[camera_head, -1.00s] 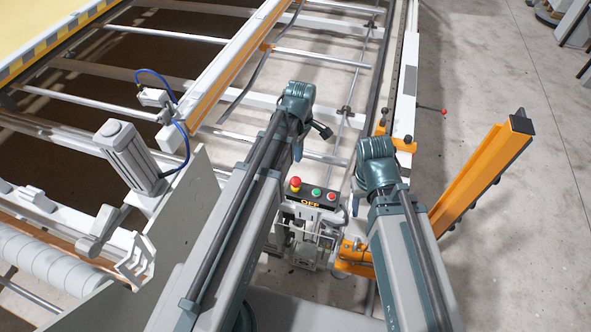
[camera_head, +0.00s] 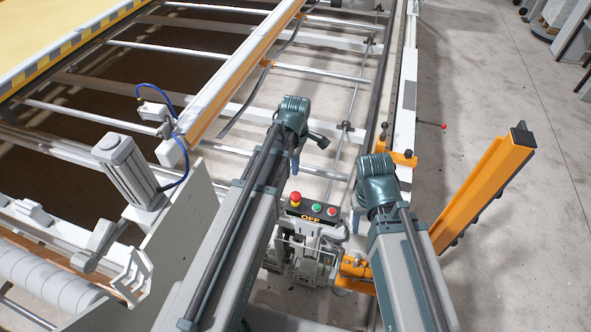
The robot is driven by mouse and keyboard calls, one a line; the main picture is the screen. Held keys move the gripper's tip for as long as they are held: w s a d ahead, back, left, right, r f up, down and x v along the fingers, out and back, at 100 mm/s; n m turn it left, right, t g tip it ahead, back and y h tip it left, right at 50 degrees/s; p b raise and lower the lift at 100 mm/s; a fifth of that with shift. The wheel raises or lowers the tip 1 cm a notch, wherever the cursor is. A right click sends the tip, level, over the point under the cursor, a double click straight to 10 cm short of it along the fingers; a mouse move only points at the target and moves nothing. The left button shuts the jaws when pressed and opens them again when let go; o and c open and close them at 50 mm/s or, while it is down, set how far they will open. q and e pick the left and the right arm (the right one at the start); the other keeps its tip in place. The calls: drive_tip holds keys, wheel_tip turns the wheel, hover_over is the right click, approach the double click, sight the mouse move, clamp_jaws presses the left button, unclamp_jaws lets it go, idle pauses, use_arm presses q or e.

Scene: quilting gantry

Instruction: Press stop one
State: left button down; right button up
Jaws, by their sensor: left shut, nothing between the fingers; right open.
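A dark control box (camera_head: 311,211) marked OFF stands between my two arms near the middle. It carries a red mushroom button on a yellow collar (camera_head: 295,198), a green button (camera_head: 317,208) and a smaller red button (camera_head: 331,211). No label reading stop one is legible. My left gripper (camera_head: 297,162) hangs under the teal joint of my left arm, up and beyond the box; it is shut and empty. My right gripper (camera_head: 354,210) is under the teal joint of my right arm, right of the box; it is open. Both fingers are small and largely hidden by my arms.
An orange post (camera_head: 482,190) leans at the right, with orange brackets (camera_head: 398,158) nearby. The gantry's rails (camera_head: 320,72) fill the upper left. A grey cylinder unit (camera_head: 130,172) with a blue hose stands at left. Bare concrete floor (camera_head: 480,90) is open at right.

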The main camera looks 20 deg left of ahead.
sight(296, 196)
use_arm(q)
wheel_tip(296, 196, down, 12)
drive_tip(key=b, duration=1.1)
drive_tip(key=shift+f, duration=0.1)
use_arm(e)
wheel_tip(296, 196, down, 12)
drive_tip(key=shift+f, duration=0.15)
use_arm(q)
wheel_tip(296, 196, down, 2)
drive_tip(key=shift+f+b, duration=0.1)
drive_tip(key=shift+b, duration=1.15)
drive_tip(key=shift+s+r, duration=0.1)
drive_tip(key=shift+r, duration=0.1)
use_arm(e)
drive_tip(key=shift+s+f, duration=0.1)
drive_tip(key=shift+f, duration=0.85)
use_arm(q)
drive_tip(key=shift+r, duration=0.1)
use_arm(e)
drive_tip(key=shift+r, duration=0.15)
use_arm(q)
drive_tip(key=shift+r+p, duration=0.5)
drive_tip(key=shift+p, duration=0.3)
wheel_tip(296, 196, up, 13)
drive_tip(key=p, duration=1.2)
drive_tip(key=shift+f+p, duration=0.15)
drive_tip(key=shift+p, duration=0.2)
use_arm(e)
wheel_tip(296, 196, up, 14)
